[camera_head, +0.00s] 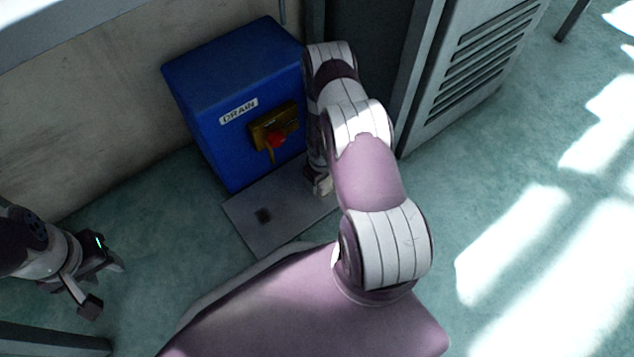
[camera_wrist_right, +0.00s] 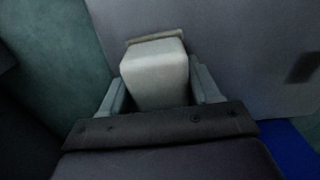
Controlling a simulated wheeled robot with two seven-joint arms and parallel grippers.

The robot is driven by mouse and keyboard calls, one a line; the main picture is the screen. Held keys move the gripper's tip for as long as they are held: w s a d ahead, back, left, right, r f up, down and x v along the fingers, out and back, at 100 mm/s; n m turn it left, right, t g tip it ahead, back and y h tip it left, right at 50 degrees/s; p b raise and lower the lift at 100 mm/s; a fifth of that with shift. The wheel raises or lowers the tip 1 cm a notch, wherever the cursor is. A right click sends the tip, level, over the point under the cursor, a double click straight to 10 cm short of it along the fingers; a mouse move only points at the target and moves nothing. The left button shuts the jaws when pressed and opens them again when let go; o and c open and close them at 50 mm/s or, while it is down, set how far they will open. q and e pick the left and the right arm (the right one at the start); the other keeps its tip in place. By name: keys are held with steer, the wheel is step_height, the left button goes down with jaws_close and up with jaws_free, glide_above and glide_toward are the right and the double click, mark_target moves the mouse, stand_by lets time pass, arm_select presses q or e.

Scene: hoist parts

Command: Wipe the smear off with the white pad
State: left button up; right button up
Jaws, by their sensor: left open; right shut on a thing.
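My right gripper (camera_wrist_right: 159,88) is shut on the pale white pad (camera_wrist_right: 155,70), with one finger on each side. The pad is over the plate, apart from the smear; I cannot tell if it touches the plate. In the head view my right arm mostly hides this gripper near the plate's right side. My left gripper (camera_head: 105,287) is open and empty at the far left.
The blue box (camera_head: 228,85), labelled DRAIN, stands behind the plate. A yellow fitting with a red knob (camera_head: 276,140) sticks out of its front. A grey louvred cabinet (camera_head: 470,65) stands to the right. The green floor left of the plate is clear.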

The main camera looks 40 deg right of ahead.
mark_target(262, 226)
steer(key=shift+s+a+f, duration=0.1)
steer(key=a+p, duration=0.1)
steer(key=a, duration=0.5)
steer(key=shift+s+a+p, duration=0.15)
steer(key=shift+a+p, duration=0.05)
steer(key=shift+p, duration=0.2)
steer(key=a+p, duration=0.1)
steer(key=a, duration=0.6)
steer(key=shift+a+r, duration=0.15)
steer(key=shift+r, duration=0.05)
steer(key=a, duration=0.7)
steer(key=shift+s+a+f, duration=0.15)
steer(key=shift+s+a, duration=0.05)
steer(key=shift+a, duration=0.1)
